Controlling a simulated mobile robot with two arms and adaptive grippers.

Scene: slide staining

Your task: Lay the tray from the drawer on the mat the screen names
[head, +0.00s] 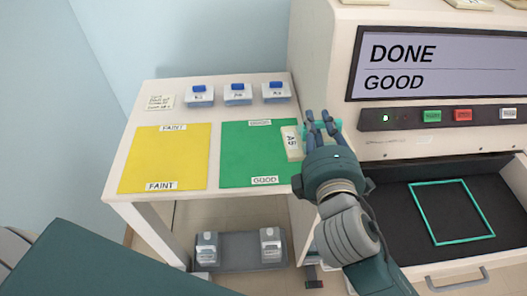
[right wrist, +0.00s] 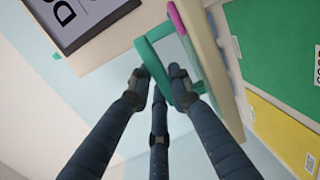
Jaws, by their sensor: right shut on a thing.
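My right gripper (head: 318,115) is shut on the teal handle of the tray, beside the right edge of the green mat. The green mat (head: 245,150) is labelled GOOD and the yellow mat (head: 165,160) FAINT. The screen (head: 440,62) reads DONE, GOOD. The open drawer (head: 395,205) holds only a teal square outline. My left gripper is out of view.
Several white boxes with blue tops (head: 237,94) and a small note card (head: 160,102) stand along the table's back edge. Buttons (head: 432,115) line the panel under the screen. Both mats look bare.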

